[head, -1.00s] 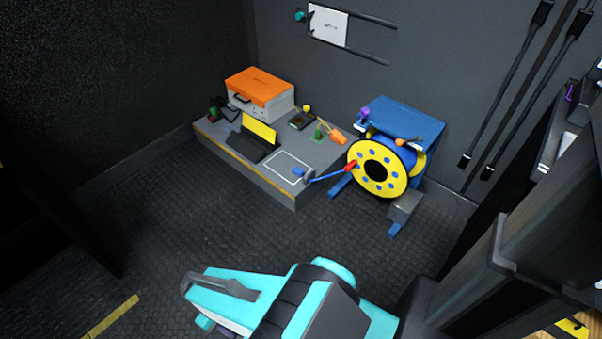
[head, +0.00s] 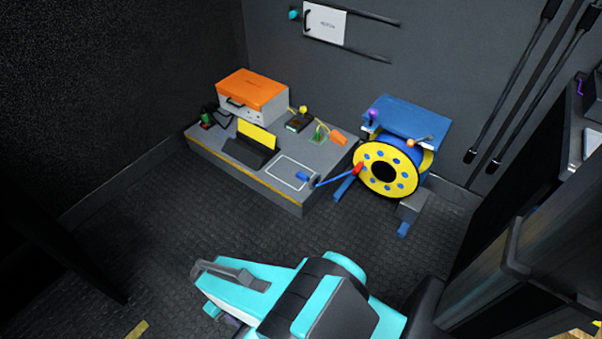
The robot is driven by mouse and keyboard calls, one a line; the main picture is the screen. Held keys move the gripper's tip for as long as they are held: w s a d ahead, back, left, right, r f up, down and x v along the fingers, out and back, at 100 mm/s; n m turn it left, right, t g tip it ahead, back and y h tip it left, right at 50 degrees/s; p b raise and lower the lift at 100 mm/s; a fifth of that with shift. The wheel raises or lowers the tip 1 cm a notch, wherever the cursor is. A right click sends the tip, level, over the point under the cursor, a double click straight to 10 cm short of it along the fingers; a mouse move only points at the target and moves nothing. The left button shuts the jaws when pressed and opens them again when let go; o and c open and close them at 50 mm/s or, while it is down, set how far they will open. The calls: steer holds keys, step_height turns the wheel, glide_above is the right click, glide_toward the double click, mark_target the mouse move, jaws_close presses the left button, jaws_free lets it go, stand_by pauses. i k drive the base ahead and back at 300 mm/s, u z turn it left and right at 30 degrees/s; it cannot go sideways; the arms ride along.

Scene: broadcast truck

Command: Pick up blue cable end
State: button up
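A blue cable end (head: 303,176) with a dark round collar lies at the front right of the low grey platform, by the white outlined rectangle (head: 292,173). A thin blue length (head: 336,178) runs from it to a red piece (head: 358,169) at the yellow-faced cable reel (head: 385,172). My gripper (head: 207,287) is at the lower left end of my teal arm, low in the picture. It is well apart from the cable end, with floor between them. Its fingers are seen from above and behind, so their opening is unclear.
The platform (head: 240,181) also carries an orange-lidded case (head: 252,90), a yellow-and-black stand (head: 256,140) and small connectors. The reel's blue frame (head: 410,117) stands to the right. Dark floor (head: 215,225) in front is clear. A dark rack (head: 520,220) is at the right.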

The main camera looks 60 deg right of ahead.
mark_target(304, 177)
steer(key=z, duration=0.35)
steer(key=i, duration=1.15)
steer(key=u, duration=0.2)
